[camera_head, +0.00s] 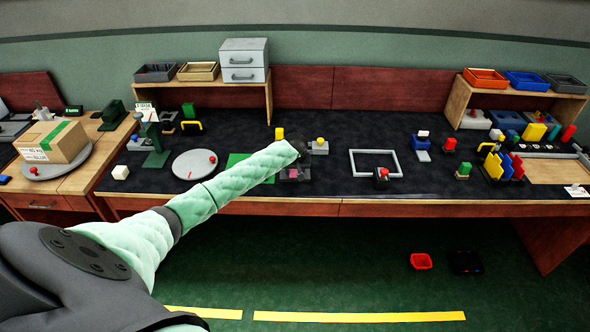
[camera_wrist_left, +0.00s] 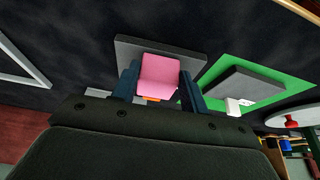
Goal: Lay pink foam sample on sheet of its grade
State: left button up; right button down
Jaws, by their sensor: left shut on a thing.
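The pink foam sample (camera_wrist_left: 158,75) is between the two dark fingers of my left gripper (camera_wrist_left: 158,84) in the left wrist view. My left gripper is shut on it. A flat dark grey slab (camera_wrist_left: 126,48) shows behind the pink sample; I cannot tell whether they touch. A green sheet (camera_wrist_left: 213,68) lies beside it, with another grey slab (camera_wrist_left: 245,84) over it. In the head view the green sheet (camera_head: 236,159) is partly behind my left arm, and pink (camera_head: 293,171) shows just below my left gripper (camera_head: 301,157). My right gripper is not in view.
A white-grey frame (camera_head: 351,164) with a red-knobbed block (camera_head: 382,175) stands to the right on the dark table. A round grey plate (camera_head: 193,164) lies left of the green sheet. A yellow-topped block (camera_head: 320,145) stands close to my left gripper.

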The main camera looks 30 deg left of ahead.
pick_arm(q)
jog(key=shift+f, duration=0.1)
jog(key=o, duration=0.8)
jog(key=shift+o, duration=1.1)
